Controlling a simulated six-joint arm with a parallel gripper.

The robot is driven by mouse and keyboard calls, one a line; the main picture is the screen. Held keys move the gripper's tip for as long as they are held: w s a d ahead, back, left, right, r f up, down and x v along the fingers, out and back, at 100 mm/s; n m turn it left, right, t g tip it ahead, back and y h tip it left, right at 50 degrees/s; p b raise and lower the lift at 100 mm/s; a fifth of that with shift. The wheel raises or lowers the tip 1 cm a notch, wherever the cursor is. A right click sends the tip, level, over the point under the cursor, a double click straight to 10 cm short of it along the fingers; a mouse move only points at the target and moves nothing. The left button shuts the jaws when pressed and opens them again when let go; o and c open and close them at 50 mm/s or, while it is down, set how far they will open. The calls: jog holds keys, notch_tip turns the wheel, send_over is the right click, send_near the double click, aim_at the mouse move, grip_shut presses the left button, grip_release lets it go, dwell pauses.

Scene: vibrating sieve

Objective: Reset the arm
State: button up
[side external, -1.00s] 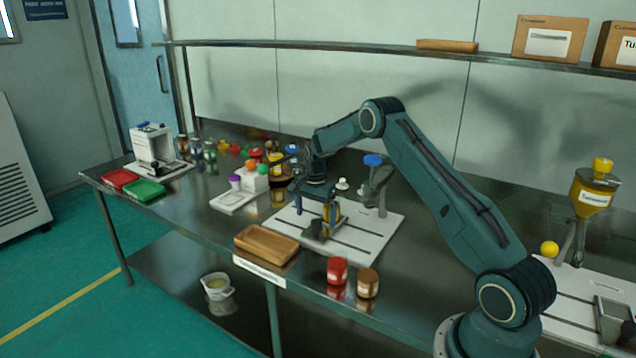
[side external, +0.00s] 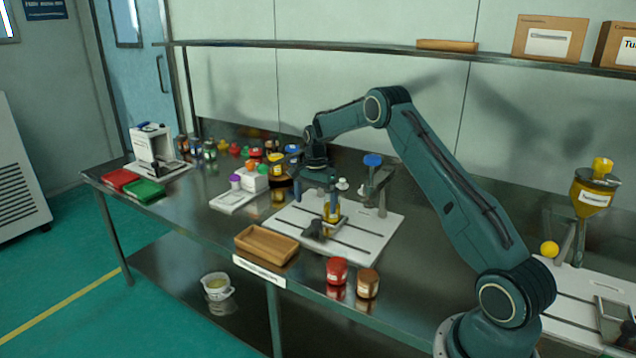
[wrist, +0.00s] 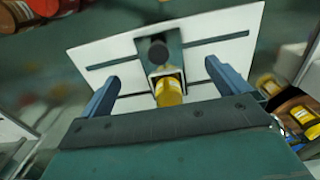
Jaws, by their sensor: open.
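My gripper (side external: 316,201) is open and empty above the white base plate (side external: 372,242) in the side view. In the wrist view, my gripper (wrist: 158,82) has its two fingers wide apart, with a small yellow-labelled jar (wrist: 169,92) seen below and between them. That jar (side external: 332,213) stands upright in a dark holder (side external: 318,229) on the plate in the side view. The fingers appear clear of the jar.
A wooden tray (side external: 267,245), a red jar (side external: 337,270) and a brown jar (side external: 367,283) stand near the table's front edge. A shelf (side external: 350,48) runs along the wall above.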

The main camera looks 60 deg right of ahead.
jog(key=s+a+r+n+t, duration=0.1)
jog(key=s+a+r+n, duration=0.35)
jog(key=a+r, duration=0.55)
jog(key=s+a+r+n+t, duration=0.1)
jog(key=s+a+r+n, duration=0.45)
jog(key=r, duration=0.65)
jog(key=s+a+n+t, duration=0.1)
jog(key=s+a, duration=0.3)
jog(key=s, duration=0.4)
jog(key=s+a+n+t, duration=0.1)
jog(key=s+a+n, duration=0.3)
jog(key=s, duration=0.4)
jog(key=s+a+r+n+t, duration=0.1)
jog(key=s+a+n, duration=0.2)
jog(key=s+a, duration=0.2)
jog(key=s, duration=0.3)
jog(key=shift+s+a+t, duration=0.25)
jog(key=shift+t, duration=0.05)
jog(key=shift+r, duration=0.1)
